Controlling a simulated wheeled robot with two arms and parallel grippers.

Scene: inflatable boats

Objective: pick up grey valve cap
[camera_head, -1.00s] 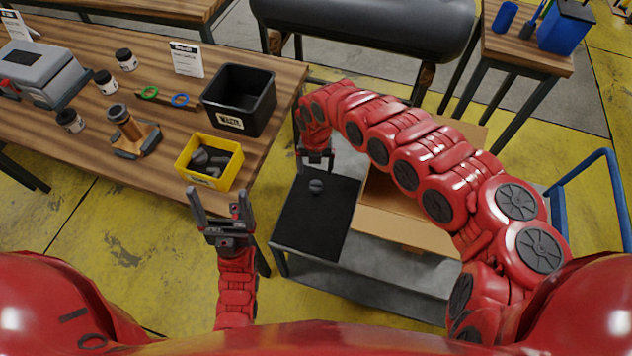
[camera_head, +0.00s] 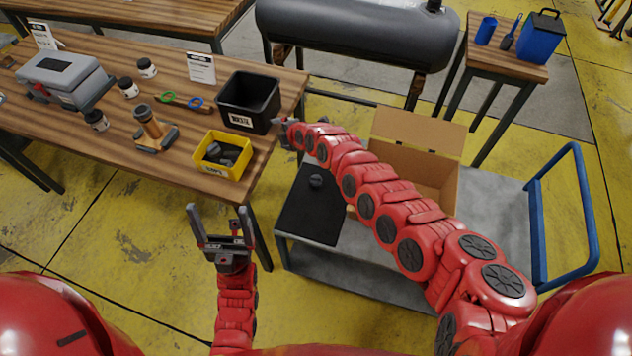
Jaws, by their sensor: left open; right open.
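A small dark grey round piece, which looks like the grey valve cap (camera_head: 316,181), lies on the black mat (camera_head: 308,212) on the cart. More dark grey parts (camera_head: 224,154) lie in the yellow bin (camera_head: 205,169) on the wooden table. My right gripper (camera_head: 280,123) is at the table's right edge beside the black bin, above and left of the piece on the mat and apart from it. It is small in view; its jaws look open and empty. My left gripper (camera_head: 221,218) is open and empty above the floor in front of the table.
The black bin (camera_head: 250,104) stands on the wooden table (camera_head: 95,128) behind the yellow bin. An open cardboard box (camera_head: 420,135) sits on the grey cart (camera_head: 500,220), which has a blue handle (camera_head: 588,215). My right arm crosses over the cart. A grey cylinder (camera_head: 355,35) stands behind.

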